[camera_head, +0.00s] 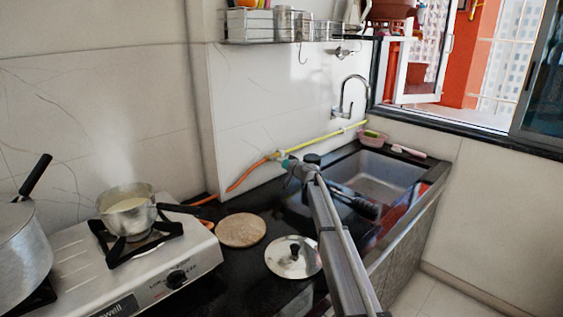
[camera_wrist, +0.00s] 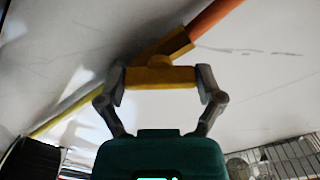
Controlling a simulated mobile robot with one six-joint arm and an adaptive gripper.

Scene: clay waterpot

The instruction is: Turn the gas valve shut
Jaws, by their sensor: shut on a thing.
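The gas valve's yellow handle (camera_wrist: 160,76) fills the space between the fingers of my gripper (camera_wrist: 163,84) in the wrist view. A finger presses on each end of it, so the gripper is shut on the handle. Behind it, a yellow pipe (camera_wrist: 72,98) runs to the lower left and an orange hose (camera_wrist: 217,14) to the upper right. In the head view, my gripper (camera_head: 287,162) is at the wall where the yellow pipe (camera_head: 335,133) meets the orange hose (camera_head: 246,175). The valve itself is mostly hidden there by my gripper.
A steaming pan (camera_head: 127,208) stands on the stove (camera_head: 75,265) at left, beside a large pot (camera_head: 20,245). A round board (camera_head: 241,230) and a metal lid (camera_head: 293,257) lie on the black counter. The sink (camera_head: 372,175) is at right, and a rack (camera_head: 250,25) hangs above.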

